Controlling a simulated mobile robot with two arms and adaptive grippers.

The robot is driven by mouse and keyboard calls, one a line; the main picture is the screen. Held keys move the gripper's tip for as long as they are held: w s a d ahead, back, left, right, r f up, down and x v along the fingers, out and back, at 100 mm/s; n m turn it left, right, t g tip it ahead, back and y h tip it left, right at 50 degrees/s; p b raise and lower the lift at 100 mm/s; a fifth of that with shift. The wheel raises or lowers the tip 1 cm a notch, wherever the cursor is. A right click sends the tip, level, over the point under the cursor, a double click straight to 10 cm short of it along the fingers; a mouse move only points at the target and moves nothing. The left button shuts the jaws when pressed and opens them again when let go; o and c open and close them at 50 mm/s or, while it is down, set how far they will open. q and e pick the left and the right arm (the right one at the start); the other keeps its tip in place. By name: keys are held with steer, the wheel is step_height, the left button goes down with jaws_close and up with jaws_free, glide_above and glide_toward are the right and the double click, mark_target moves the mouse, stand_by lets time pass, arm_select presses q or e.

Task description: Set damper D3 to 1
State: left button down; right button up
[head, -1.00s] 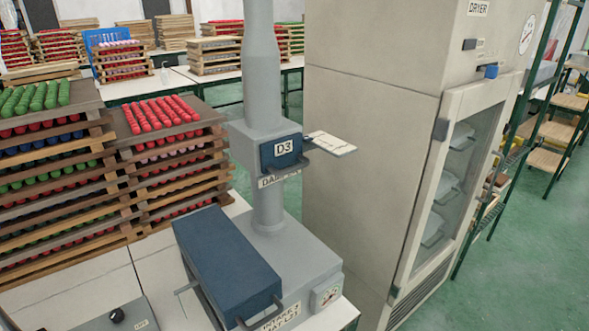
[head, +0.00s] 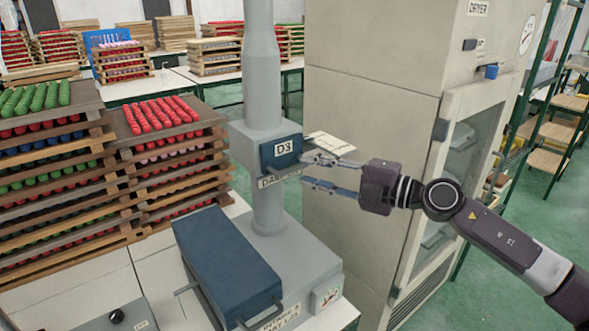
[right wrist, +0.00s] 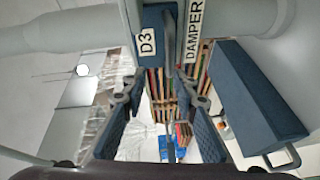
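Damper D3 is a dark blue block (head: 281,151) with a white D3 label, set in a grey housing on a vertical grey duct (head: 262,80). A dark bar handle runs along its lower front edge. A pale flat plate (head: 331,143) sticks out of the housing to the right, partly hidden by my gripper. My right gripper (head: 303,169) is open, its fingertips close to the block's right side. My left gripper is not in view.
Below the damper stands a grey machine with a dark blue lid (head: 227,265) and handle. The beige dryer cabinet (head: 370,150) stands close behind my right arm. Stacked wooden trays (head: 165,150) with red and green pieces stand at left.

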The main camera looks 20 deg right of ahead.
mark_target(297, 169)
steer(key=shift+n+g+h, duration=0.3)
steer(key=shift+g+h, duration=0.1)
steer(key=shift+g, duration=0.1)
steer(key=w+p, duration=0.1)
steer(key=w+a+f+p, duration=0.1)
steer(key=w, duration=0.1)
steer(key=w+a+p, duration=0.1)
steer(key=w, duration=0.1)
steer(key=shift+w+a+f, duration=0.1)
steer(key=shift+f, duration=0.25)
steer(key=shift+w+a+f, duration=0.15)
steer(key=shift+w+a, duration=0.1)
jaws_close()
